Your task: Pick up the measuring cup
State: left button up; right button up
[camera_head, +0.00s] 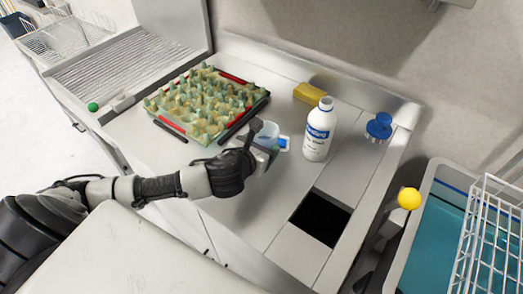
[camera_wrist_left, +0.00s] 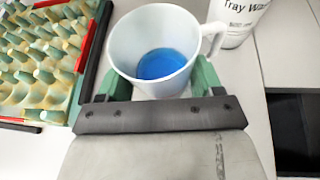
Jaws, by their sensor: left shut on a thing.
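The measuring cup (camera_head: 268,134) is a translucent white cup with a handle, at the end of my left arm in the head view. In the left wrist view the cup (camera_wrist_left: 155,45) has blue liquid at its bottom and its handle points right. My left gripper (camera_wrist_left: 150,88) has its green fingers on both sides of the cup and is shut on it. The gripper hides the cup's lower part, so I cannot tell whether it touches the counter. My right gripper is not in view.
A white bottle (camera_head: 318,135) stands close on the right, with a blue cap (camera_head: 379,127) farther right. A yellow sponge (camera_head: 310,93) lies behind. A dark square opening (camera_head: 320,218) is in the counter.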

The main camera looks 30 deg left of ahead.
pick_arm(q)
notch_tip(320, 180, up, 6)
jog(key=shift+r, duration=0.15)
dwell(0.5)
